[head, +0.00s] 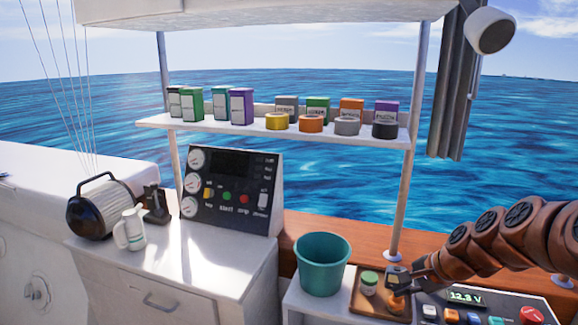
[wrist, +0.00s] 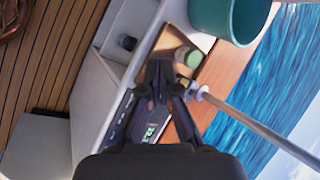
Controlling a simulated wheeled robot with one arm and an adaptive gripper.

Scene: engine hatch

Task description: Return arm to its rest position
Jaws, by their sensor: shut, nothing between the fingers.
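My arm reaches in from the right edge of the head view. My gripper (head: 396,282) is over the right part of a small wooden tray (head: 362,298), beside a jar with a green lid (head: 369,283). In the wrist view my gripper (wrist: 160,75) points toward the tray, with its dark fingers together and nothing seen between them. The green-lidded jar (wrist: 188,56) stands just beyond the fingertips, slightly right. An orange item by the gripper is partly hidden in the head view.
A teal bucket (head: 321,263) stands left of the tray. A control panel with a voltage display (head: 466,296) and several knobs lies right of it, under my arm. Wooden deck (wrist: 45,65) is open.

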